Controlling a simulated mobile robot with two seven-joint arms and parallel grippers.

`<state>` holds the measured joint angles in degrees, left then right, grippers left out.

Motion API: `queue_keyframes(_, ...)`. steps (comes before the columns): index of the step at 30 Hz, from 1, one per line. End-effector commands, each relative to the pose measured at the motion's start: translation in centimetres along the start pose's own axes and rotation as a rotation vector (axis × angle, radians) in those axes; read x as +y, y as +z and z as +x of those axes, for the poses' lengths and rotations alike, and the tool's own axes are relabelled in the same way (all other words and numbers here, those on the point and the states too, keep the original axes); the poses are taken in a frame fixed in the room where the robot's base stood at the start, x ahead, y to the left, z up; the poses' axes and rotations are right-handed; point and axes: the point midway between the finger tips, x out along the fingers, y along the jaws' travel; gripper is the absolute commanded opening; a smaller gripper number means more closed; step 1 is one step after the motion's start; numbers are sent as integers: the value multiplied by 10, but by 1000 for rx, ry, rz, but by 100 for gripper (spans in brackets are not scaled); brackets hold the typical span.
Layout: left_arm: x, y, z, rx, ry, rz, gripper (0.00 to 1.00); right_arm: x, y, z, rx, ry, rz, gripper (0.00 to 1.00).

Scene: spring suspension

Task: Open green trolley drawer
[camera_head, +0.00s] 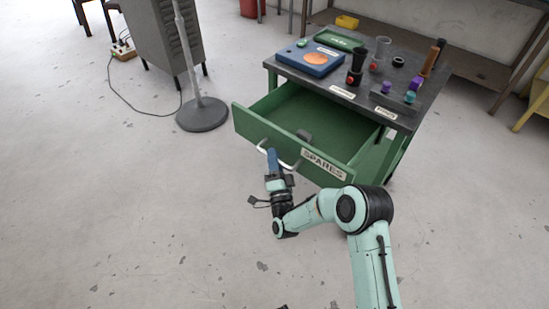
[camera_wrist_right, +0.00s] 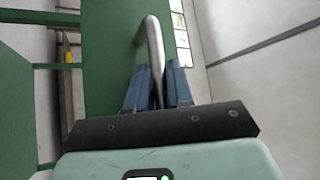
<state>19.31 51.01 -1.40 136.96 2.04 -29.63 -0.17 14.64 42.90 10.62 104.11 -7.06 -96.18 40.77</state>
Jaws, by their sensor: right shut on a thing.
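The green trolley (camera_head: 400,150) stands right of centre in the head view, with a dark worktop. Its drawer (camera_head: 240,122), labelled SPARES, is pulled well out and its inside shows. My left gripper is not in view.
The worktop (camera_head: 408,117) carries a blue box (camera_head: 309,59), a green tray (camera_head: 340,39), dark and purple items. A stand with a round base (camera_head: 202,115) is left of the trolley, near a grey cabinet (camera_head: 162,40). A cable (camera_head: 135,108) lies on the floor. Floor in front is clear.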

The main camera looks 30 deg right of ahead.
Motion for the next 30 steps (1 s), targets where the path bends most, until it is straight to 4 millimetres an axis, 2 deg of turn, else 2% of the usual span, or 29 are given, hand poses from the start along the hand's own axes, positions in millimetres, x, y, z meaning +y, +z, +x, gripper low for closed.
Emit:
queue_keyframes(1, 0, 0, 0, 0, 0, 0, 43, 1, 0, 0, 0, 3, -1, 28)
queue_keyframes(2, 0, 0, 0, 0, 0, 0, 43, 1, 0, 0, 0, 3, -1, 38)
queue_keyframes(3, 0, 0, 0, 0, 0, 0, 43, 1, 0, 0, 0, 3, -1, 40)
queue_keyframes(14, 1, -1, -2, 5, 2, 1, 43, 1, 0, -5, -1, 2, 0, 40)
queue_keyframes(17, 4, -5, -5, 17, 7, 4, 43, 1, 0, -18, -2, 4, 0, 40)
queue_keyframes(25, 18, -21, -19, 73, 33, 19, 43, 1, 0, -82, -5, 8, 0, 40)
queue_keyframes(26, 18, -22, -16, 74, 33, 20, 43, 3, 0, -87, -2, 8, 0, 40)
queue_keyframes(27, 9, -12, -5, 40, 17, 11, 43, 6, 0, -91, 0, 10, -1, 40)
queue_keyframes(30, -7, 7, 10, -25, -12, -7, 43, 8, 1, -103, 0, 10, 0, 40)
